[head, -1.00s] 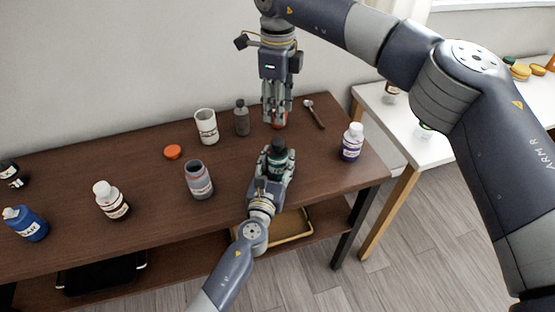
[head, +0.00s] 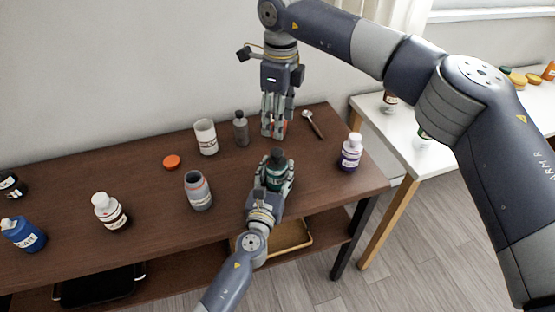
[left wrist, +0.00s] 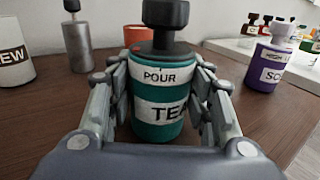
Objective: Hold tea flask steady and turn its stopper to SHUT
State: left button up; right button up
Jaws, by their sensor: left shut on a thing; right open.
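The tea flask (left wrist: 157,98) is green with white bands reading "POUR" and "TEA" and has a dark stopper (left wrist: 167,22). It stands upright on the brown table, and it also shows in the head view (head: 276,172). My left gripper (head: 274,178) is shut around its body from the front, one finger on each side. My right gripper (head: 273,132) points down behind the flask, open and apart from the stopper. An orange-red thing (head: 284,126) shows partly behind its fingers. I cannot read a SHUT mark.
A purple bottle (head: 350,152) stands right of the flask. A white cup (head: 206,137), a grey bottle (head: 241,128) and an open jar (head: 198,191) stand to the left. A spoon (head: 312,124) lies behind. An orange lid (head: 172,162) lies flat. The table right of the flask is mostly clear.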

aim_at(278, 152)
jog(key=shift+s+d+r+m+t+y, duration=0.65)
jog(key=shift+s+d+m+t+y, duration=0.55)
jog(key=shift+d+y, duration=0.7)
jog(key=x, duration=1.1)
jog(key=shift+s+d+f, duration=0.1)
jog(key=shift+d+f, duration=0.15)
jog(key=shift+f, duration=0.2)
jog(key=c, duration=1.1)
